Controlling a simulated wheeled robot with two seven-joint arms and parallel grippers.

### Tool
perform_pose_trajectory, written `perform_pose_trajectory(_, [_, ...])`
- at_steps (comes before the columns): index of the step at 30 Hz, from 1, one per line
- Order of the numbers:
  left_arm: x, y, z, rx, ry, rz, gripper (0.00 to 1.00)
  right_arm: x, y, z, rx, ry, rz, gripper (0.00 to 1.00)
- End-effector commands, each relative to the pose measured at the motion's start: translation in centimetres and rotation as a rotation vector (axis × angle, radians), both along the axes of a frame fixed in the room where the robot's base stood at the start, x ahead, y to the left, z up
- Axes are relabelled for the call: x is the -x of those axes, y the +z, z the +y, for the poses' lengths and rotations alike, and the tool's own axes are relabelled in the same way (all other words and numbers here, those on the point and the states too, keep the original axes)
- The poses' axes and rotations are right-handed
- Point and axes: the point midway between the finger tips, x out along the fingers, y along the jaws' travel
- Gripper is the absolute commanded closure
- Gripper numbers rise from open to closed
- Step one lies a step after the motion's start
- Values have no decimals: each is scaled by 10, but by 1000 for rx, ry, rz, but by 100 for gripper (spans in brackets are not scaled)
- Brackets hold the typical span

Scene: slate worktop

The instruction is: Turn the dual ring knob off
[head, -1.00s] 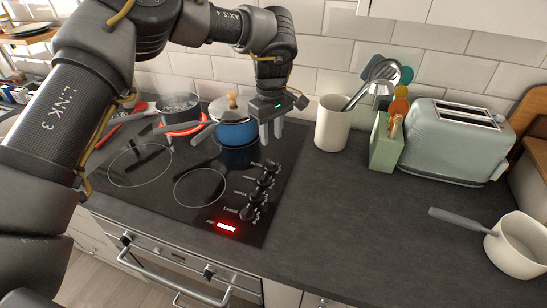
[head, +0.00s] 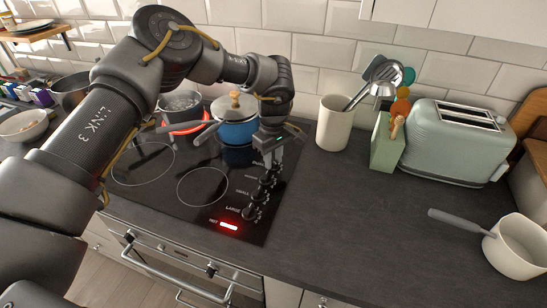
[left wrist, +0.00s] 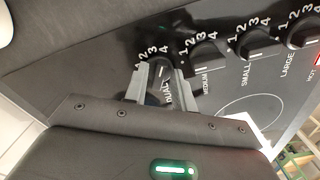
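The dual ring knob (left wrist: 160,72) is the black knob marked DUAL at the end of the row in the left wrist view. My left gripper (left wrist: 163,85) points down at it, with one grey finger on each side of the knob. The fingers are apart; whether they touch the knob is unclear. In the head view my left gripper (head: 267,158) is over the far end of the knob row and mostly hides this knob. My right gripper is in neither view.
Medium, small and large knobs (head: 250,212) run toward the front, near a lit red HOT light (head: 229,225). A blue pot (head: 236,130) and a pan on a glowing red ring (head: 183,127) stand behind.

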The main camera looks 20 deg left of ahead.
Motion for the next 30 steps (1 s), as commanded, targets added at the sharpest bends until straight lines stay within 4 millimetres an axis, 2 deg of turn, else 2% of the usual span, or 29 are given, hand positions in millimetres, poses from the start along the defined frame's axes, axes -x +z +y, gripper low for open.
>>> perform_pose_trajectory(1, [0, 0, 0, 0, 0, 0, 81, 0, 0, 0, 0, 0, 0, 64])
perform_pose_trajectory(6, [0, 0, 0, 0, 0, 0, 100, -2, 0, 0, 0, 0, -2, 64])
perform_pose_trajectory(17, [0, 0, 0, 1, 37, 1, 100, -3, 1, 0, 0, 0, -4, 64])
perform_pose_trajectory(23, [0, 1, -1, 2, 147, 1, 100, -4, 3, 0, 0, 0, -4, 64])
perform_pose_trajectory(30, [-1, 1, -1, 3, 359, 0, 100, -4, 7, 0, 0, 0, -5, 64])
